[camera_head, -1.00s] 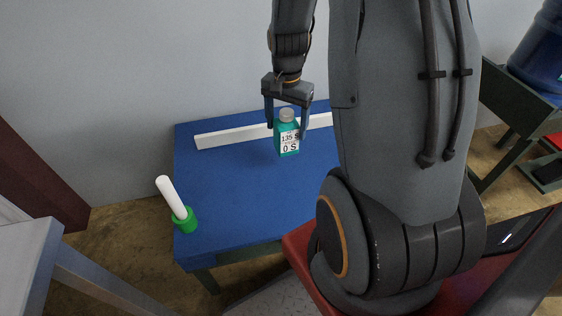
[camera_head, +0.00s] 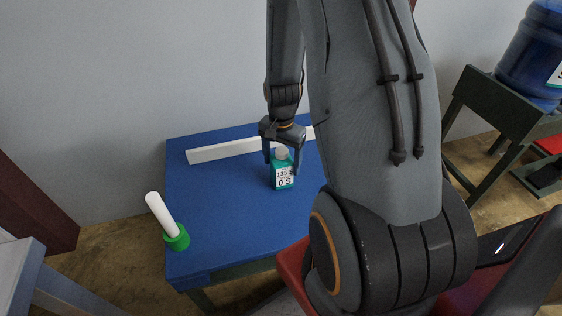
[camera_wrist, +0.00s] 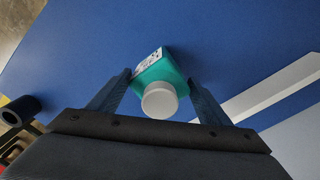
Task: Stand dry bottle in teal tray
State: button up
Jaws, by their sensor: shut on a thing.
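A small teal bottle (camera_head: 284,176) with a pale cap and a white label reading "135 S" over "0 S" is upright over the blue table. My gripper (camera_head: 281,162) points down with a finger on each side of the bottle and is shut on it. In the wrist view, the bottle (camera_wrist: 172,72) sits between the fingers (camera_wrist: 158,82), its cap (camera_wrist: 159,100) toward the camera. I cannot tell whether its base touches the table. I see no teal tray in these frames; my arm hides part of the table's right side.
The blue table (camera_head: 220,215) has a white bar (camera_head: 222,151) along its back. A large blue jug (camera_head: 535,60) is on a dark stand at right. The table's left middle is clear.

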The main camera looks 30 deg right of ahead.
jog(key=o, duration=1.1)
jog(key=shift+o, duration=0.2)
notch_tip(320, 180, up, 12)
jog(key=shift+p, duration=0.7)
jog(key=s+a+r+n, duration=0.5)
jog(key=a+r+n, duration=0.1)
jog(key=a+r, duration=0.2)
jog(key=shift+s+a+r, duration=0.15)
jog(key=shift+a+r, duration=0.15)
jog(key=shift+a, duration=0.3)
jog(key=s+a+r+n, duration=0.1)
jog(key=s+a+n, duration=0.1)
jog(key=s+a+r+n, duration=0.2)
jog(key=s, duration=0.1)
jog(key=s+a+r+n, duration=0.1)
jog(key=s+a, duration=0.1)
jog(key=s, duration=0.1)
jog(key=shift+s+a+r+n, duration=0.1)
jog(key=shift+a+r+n, duration=0.15)
jog(key=shift+a+n, duration=0.15)
jog(key=shift+c, duration=1.2)
jog(key=shift+s, duration=0.15)
jog(key=shift+c, duration=1.2)
